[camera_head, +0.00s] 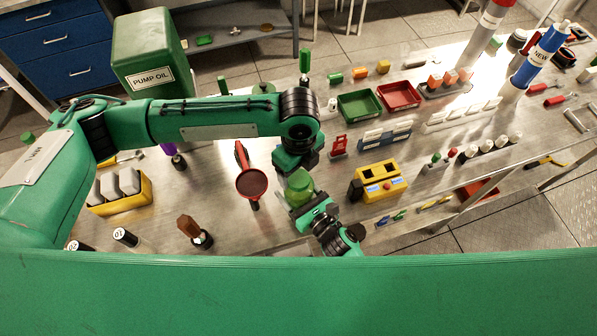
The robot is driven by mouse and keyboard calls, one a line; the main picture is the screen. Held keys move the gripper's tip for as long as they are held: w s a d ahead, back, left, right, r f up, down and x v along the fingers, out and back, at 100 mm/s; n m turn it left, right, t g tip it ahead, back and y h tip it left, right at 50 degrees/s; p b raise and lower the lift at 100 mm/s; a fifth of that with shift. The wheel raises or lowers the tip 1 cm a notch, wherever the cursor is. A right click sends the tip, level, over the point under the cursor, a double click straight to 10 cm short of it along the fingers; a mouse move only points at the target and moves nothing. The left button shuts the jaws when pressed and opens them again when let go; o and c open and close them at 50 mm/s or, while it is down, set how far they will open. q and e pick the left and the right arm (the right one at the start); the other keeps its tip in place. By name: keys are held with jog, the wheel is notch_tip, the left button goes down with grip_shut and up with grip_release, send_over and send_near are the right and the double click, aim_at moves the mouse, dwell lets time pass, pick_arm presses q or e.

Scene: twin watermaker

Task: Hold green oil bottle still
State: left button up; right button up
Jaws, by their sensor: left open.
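A green translucent bottle (299,187), likely the green oil bottle, is between my two grippers near the front of the metal bench. My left gripper (292,168) is open and points down just above the bottle; its wrist hides part of the bottle's top. My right gripper (308,207) is at the lower side of the bottle, close against it. I cannot tell whether its fingers are closed on the bottle, because they are small and partly hidden.
A red round pan (252,184) lies left of the bottle and a yellow box with buttons (379,181) stands right. A green pump oil container (148,55) stands at the back left. Green (342,107) and red (382,97) trays sit behind. My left arm spans the bench's left side.

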pick_arm(q)
notch_tip(320, 180, up, 9)
dwell(0.3)
pick_arm(e)
jog(key=o, duration=2)
jog(key=shift+s+d+f+b, duration=0.15)
jog(key=shift+s+d+b, duration=0.15)
jog(key=shift+s+d, duration=0.15)
pick_arm(q)
notch_tip(320, 180, down, 5)
jog(key=b, duration=0.4)
jog(key=shift+f, duration=0.1)
jog(key=shift+f+b, duration=0.1)
jog(key=shift+b, duration=0.25)
pick_arm(e)
jog(key=shift+v, duration=6.25)
